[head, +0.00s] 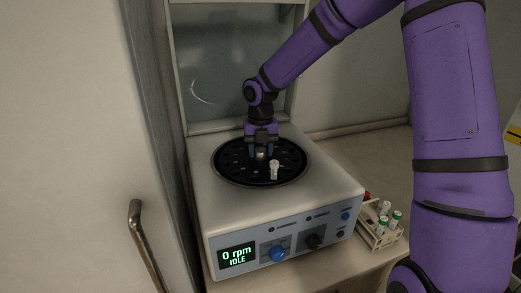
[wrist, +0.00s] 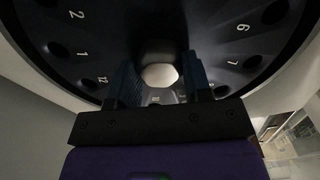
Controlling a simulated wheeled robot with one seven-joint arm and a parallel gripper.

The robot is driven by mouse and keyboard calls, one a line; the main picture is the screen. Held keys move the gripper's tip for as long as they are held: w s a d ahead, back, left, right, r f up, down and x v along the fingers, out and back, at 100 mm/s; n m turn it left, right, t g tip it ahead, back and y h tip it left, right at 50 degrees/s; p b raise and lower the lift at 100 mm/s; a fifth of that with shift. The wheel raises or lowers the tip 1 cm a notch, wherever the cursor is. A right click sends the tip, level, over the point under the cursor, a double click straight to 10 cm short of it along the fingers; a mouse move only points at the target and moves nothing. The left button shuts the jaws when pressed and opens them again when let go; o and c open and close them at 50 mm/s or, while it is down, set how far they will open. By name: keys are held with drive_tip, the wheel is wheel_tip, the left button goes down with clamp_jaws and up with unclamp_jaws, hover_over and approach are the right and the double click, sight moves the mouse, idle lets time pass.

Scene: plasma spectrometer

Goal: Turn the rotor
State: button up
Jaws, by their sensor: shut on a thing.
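The rotor (head: 232,163) is a black disc with a ring of holes, set in the round opening on top of the white spectrometer machine (head: 205,185). In the wrist view the rotor (wrist: 225,30) fills the top, with numbers such as 1, 2, 12, 6 and 7 beside its holes. My gripper (head: 262,153) points down over the rotor's middle. In the wrist view its blue fingers (wrist: 161,80) are shut on the pale round centre knob (wrist: 160,75). A white-capped tube (head: 274,168) stands upright in a rotor hole, just in front of my gripper.
The machine's front display (head: 238,256) reads 0 rpm, IDLE. The raised lid (head: 235,75) stands behind. A small rack (head: 380,235) of capped tubes is at the right.

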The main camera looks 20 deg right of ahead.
drive_tip(key=o, duration=1.3)
wheel_tip(320, 180, up, 11)
drive_tip(key=shift+f, duration=0.1)
